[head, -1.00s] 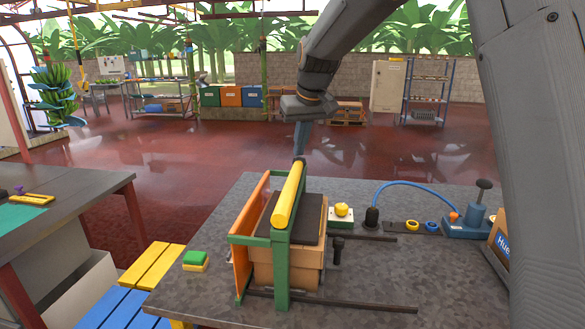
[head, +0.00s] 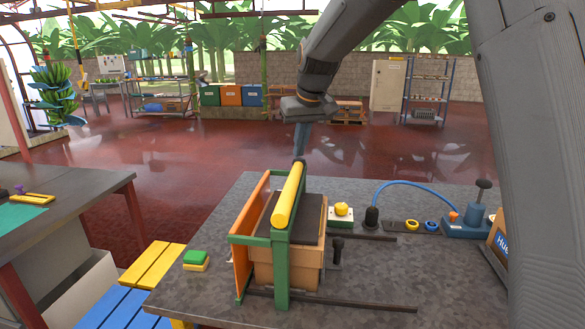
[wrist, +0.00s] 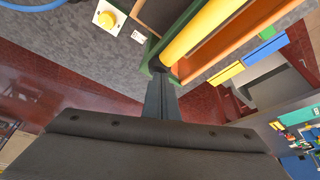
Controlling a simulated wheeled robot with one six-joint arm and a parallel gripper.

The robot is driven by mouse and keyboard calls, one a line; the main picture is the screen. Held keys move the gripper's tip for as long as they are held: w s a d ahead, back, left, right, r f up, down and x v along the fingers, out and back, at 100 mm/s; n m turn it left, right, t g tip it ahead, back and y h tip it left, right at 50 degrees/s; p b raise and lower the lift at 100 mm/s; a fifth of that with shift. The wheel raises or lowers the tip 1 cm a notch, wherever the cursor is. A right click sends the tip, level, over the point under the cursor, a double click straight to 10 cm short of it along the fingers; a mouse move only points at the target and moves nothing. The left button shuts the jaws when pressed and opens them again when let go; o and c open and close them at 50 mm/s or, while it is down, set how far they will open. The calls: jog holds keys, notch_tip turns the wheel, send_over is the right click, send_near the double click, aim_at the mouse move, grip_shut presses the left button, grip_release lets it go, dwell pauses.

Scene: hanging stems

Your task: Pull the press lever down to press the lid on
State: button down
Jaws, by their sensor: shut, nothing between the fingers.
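The press stands on the grey table with a green frame (head: 281,270) and an orange side panel (head: 250,215). Its yellow lever bar (head: 287,196) lies along the top, and also shows large in the wrist view (wrist: 203,32). A cardboard box (head: 312,262) sits inside the press under a dark plate (head: 309,212), which hides its top, so I cannot see the lid. My gripper (head: 299,157) points down at the far end of the yellow bar. In the wrist view its fingers (wrist: 161,82) are shut and empty, beside the bar's end; I cannot tell whether they touch it.
A yellow button box (head: 341,213) stands right of the press. A black fitting with a blue hose (head: 408,183) leads to a blue device (head: 468,222). A green-and-yellow sponge (head: 195,260) lies at left. Bare table (head: 400,265) is free at front right.

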jog(key=shift+f, duration=0.45)
dwell(1.2)
notch_tip(320, 180, up, 8)
jog(key=p, duration=0.6)
dwell(0.4)
jog(key=shift+r, duration=0.1)
